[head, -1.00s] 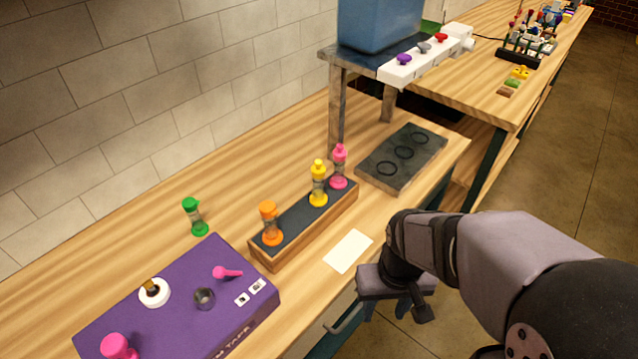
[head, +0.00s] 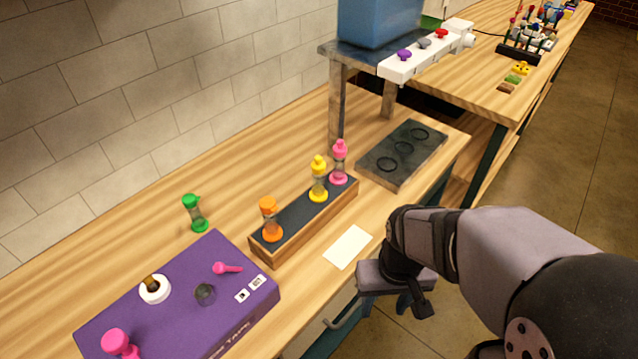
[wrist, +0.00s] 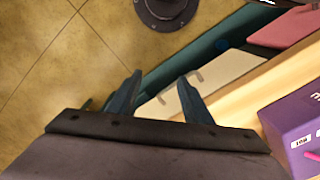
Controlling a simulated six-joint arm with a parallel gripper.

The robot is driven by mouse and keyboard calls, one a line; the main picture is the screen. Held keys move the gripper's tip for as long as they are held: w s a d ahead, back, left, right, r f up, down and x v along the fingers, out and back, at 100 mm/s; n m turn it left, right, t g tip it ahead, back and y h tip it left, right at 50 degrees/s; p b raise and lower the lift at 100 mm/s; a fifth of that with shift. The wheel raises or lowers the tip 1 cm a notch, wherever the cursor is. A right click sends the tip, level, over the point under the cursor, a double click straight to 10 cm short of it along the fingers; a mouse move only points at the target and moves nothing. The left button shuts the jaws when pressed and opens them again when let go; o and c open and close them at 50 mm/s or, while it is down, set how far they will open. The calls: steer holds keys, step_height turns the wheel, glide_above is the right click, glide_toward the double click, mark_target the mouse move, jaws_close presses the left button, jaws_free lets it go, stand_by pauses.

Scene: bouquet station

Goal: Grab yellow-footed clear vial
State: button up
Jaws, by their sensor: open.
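The yellow-footed clear vial (head: 319,180) has a yellow cap and stands upright in the wooden rack (head: 300,224) with a dark top. An orange-footed vial (head: 271,220) stands at the rack's near left end, and a pink-footed vial (head: 339,163) stands close behind the yellow one at its far end. My gripper (head: 392,303) hangs to the right of the rack, beyond the bench's front edge, and is apart from the vials. In the wrist view my gripper (wrist: 160,88) is open with nothing between its fingers, above the floor. No vial shows in that view.
A green-footed vial (head: 196,213) stands on the bench left of the rack. A purple box (head: 180,305) lies at the near left. A white card (head: 348,247) lies before the rack. A dark slab with rings (head: 402,155) and a raised shelf (head: 345,52) are behind.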

mark_target(317, 170)
steer(key=w+r+n+t+h, duration=0.55)
steer(key=w+n, duration=0.45)
steer(key=n, duration=0.9)
steer(key=w+a+r+n+t+y, duration=0.1)
steer(key=w+a+r+n+t, duration=0.35)
steer(key=a+n, duration=0.25)
steer(key=w+a+r+n+t+y, duration=0.1)
steer(key=w+a+r+n+t, duration=0.3)
steer(key=a+n, duration=0.3)
steer(key=shift+g, duration=0.4)
steer(key=shift+w+d+r+p+x, duration=0.1)
steer(key=shift+r+p+x, duration=0.2)
steer(key=shift+x, duration=0.9)
steer(key=shift+w+d+r+p+x, duration=0.1)
steer(key=shift+r+p+x, duration=0.15)
steer(key=shift+x, duration=0.95)
steer(key=shift+w+d+r+p+x, duration=0.1)
steer(key=shift+r+p+x, duration=0.15)
steer(key=shift+x, duration=0.9)
jaws_close()
